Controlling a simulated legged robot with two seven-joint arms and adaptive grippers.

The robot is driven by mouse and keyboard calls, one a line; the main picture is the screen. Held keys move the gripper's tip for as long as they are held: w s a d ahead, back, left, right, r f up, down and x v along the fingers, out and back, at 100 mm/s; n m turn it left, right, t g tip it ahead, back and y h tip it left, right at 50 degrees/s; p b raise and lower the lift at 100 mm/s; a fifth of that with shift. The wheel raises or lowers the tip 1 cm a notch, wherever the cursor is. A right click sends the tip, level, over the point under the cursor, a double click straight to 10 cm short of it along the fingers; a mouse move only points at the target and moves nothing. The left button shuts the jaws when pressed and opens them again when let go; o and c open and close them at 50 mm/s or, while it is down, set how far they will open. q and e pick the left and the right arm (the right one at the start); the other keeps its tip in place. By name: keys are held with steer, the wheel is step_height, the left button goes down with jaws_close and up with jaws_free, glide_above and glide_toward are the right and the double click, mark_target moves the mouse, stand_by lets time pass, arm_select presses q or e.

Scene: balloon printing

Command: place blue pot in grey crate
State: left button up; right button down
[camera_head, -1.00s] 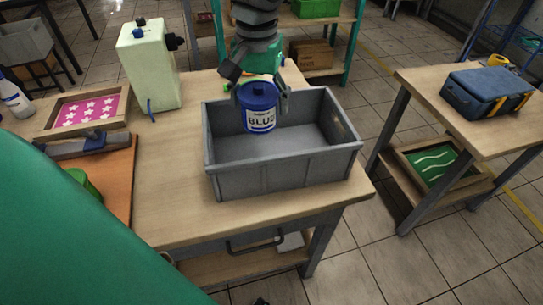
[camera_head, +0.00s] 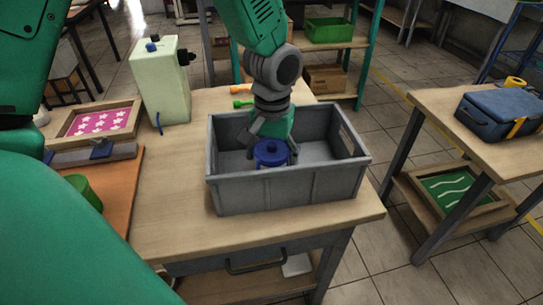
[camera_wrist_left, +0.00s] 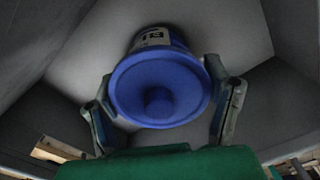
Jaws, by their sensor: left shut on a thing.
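The blue pot (camera_head: 270,152) with a knobbed blue lid is inside the grey crate (camera_head: 290,190), in its left half. The crate stands on the wooden table, and its front wall hides the pot's lower part. My left gripper (camera_head: 273,155) reaches down into the crate from above and is shut on the pot. In the left wrist view the blue lid (camera_wrist_left: 160,90) sits between the two fingers, with part of a white label behind it. I cannot tell whether the pot touches the crate floor. My right gripper is not in view.
A pale green canister (camera_head: 162,82) stands behind the crate on the left. A framed pink star screen (camera_head: 100,122) and a green round pot (camera_head: 82,190) are at the left. A second table with a blue toolbox (camera_head: 495,115) stands at the right.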

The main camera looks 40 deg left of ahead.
mark_target(271, 143)
arm_select(q)
steer(key=shift+s+a, duration=0.1)
steer(key=o, duration=1.2)
steer(key=shift+a+f, duration=0.2)
steer(key=shift+a, duration=0.1)
steer(key=shift+o, duration=1.4)
steer(key=shift+a, duration=0.25)
steer(key=shift+a+f, duration=0.15)
steer(key=shift+a, duration=0.15)
steer(key=shift+d+r, duration=0.3)
steer(key=shift+d, duration=0.05)
steer(key=r, duration=0.2)
steer(key=d+r+p, duration=0.1)
steer(key=r, duration=0.1)
steer(key=shift+r, duration=0.4)
steer(key=r+p, duration=0.1)
steer(key=r, duration=0.2)
steer(key=a+r+p, duration=0.1)
steer(key=r, duration=0.2)
steer(key=shift+a+r, duration=0.2)
steer(key=shift+r, duration=0.1)
steer(key=shift+d+r, duration=0.25)
steer(key=shift+r, duration=0.05)
steer(key=shift+d, duration=0.3)
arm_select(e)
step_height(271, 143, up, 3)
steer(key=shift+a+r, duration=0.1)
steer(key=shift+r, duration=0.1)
